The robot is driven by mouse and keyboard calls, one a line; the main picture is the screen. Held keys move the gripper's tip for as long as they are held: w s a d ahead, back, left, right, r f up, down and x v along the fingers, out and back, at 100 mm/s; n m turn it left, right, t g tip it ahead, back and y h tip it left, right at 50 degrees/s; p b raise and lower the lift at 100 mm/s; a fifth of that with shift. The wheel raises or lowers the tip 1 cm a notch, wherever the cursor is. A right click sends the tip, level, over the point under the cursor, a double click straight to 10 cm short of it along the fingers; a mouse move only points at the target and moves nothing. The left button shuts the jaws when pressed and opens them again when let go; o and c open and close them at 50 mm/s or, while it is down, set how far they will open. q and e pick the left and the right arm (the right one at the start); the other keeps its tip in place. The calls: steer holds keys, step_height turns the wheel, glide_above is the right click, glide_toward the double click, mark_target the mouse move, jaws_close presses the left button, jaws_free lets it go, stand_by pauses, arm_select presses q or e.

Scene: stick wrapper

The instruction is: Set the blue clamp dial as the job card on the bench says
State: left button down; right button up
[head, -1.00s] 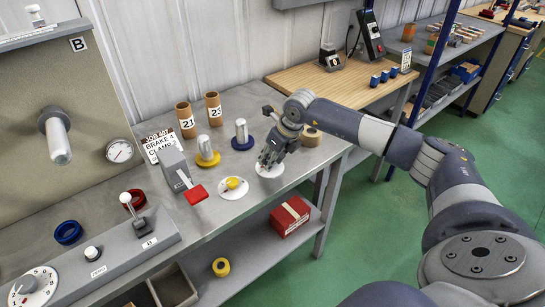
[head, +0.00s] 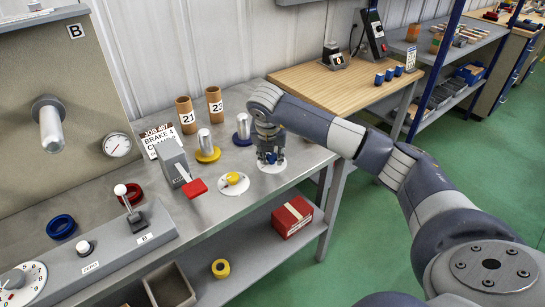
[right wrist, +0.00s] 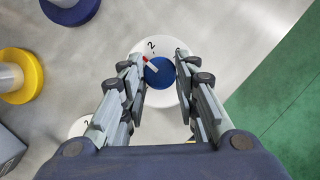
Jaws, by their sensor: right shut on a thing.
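The blue clamp dial (head: 271,158) is a blue knob on a round white face (head: 272,167) near the bench's right end. In the right wrist view the blue knob (right wrist: 159,76) has a red-and-white pointer (right wrist: 150,63) angled to the upper left; a "2" is printed on the face above it. My right gripper (head: 269,155) points down from above and is shut on the knob. Its fingers (right wrist: 158,68) stand on either side of it. My left gripper is not in view.
A yellow dial (head: 233,179) sits just left of the blue one. Steel posts on a yellow base (head: 207,155) and a blue base (head: 243,137) stand behind. A red-tipped lever box (head: 176,162) is further left. A numbered dial (head: 18,284) is at lower left.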

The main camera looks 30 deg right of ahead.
steer(key=m+h+b, duration=0.1)
steer(key=m, duration=0.2)
steer(key=shift+w+a+g, duration=0.1)
steer(key=shift+w+g, duration=0.1)
steer(key=shift+g, duration=0.2)
steer(key=shift+r+m+g, duration=0.1)
steer(key=shift+m+g, duration=0.3)
steer(key=shift+m, duration=0.9)
steer(key=shift+h, duration=0.3)
steer(key=o, duration=1.1)
steer(key=shift+c, duration=0.2)
steer(key=v, duration=1.2)
steer(key=shift+w, duration=0.15)
